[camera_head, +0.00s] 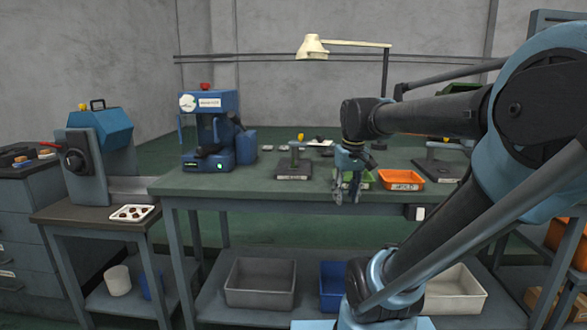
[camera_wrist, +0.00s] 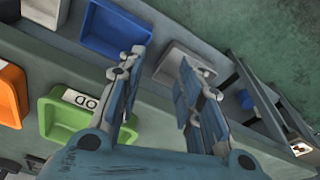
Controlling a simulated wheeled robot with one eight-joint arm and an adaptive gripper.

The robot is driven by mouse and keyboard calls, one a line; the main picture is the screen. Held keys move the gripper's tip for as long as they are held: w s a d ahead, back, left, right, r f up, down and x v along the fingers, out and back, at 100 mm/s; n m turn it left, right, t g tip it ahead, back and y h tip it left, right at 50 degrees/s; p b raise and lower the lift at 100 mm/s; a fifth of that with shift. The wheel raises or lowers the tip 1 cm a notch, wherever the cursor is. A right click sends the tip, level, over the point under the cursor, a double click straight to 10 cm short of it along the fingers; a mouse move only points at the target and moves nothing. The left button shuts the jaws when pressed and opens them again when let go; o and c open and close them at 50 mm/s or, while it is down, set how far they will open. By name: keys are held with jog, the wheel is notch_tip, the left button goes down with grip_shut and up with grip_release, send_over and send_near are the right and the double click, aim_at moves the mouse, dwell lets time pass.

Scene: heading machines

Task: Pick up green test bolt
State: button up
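I cannot make out a green test bolt in either view. My gripper (camera_head: 347,194) hangs over the front edge of the green-topped workbench (camera_head: 235,184), in front of a green tray (camera_head: 368,181). In the wrist view my gripper (camera_wrist: 160,60) has its two fingers spread, with nothing between them. The green tray (camera_wrist: 50,118) lies left of the fingers in that view, with a white label whose text is only partly legible. What I see of its inside there looks empty. In the head view my gripper partly hides this tray.
An orange tray (camera_head: 401,181) sits right of the green one. A blue machine (camera_head: 217,130), a small stand (camera_head: 294,165) and a lamp (camera_head: 313,46) stand on the bench. Grey (camera_head: 260,283) and blue (camera_head: 333,282) bins are on the lower shelf. A parts tray (camera_head: 133,213) is at left.

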jog(key=w+a+r+n, duration=0.2)
jog(key=w+a+r, duration=0.35)
jog(key=w, duration=0.35)
jog(key=w+a+r+n, duration=0.2)
jog(key=w+a+r, duration=0.2)
jog(key=w+r, duration=0.4)
jog(key=w+a+r+n, duration=0.2)
jog(key=w+a+r, duration=0.3)
jog(key=w, duration=0.5)
send_over(293, 163)
jog(key=shift+g+y, duration=0.3)
jog(key=shift+y, duration=0.1)
jog(key=f, duration=1)
jog(key=shift+w+d+f, duration=0.1)
jog(key=shift+w+f, duration=0.2)
jog(key=shift+w, duration=0.1)
jog(key=shift+s+f, duration=0.1)
jog(key=shift+f, duration=2.65)
jog(key=shift+c, duration=0.6)
grip_shut()
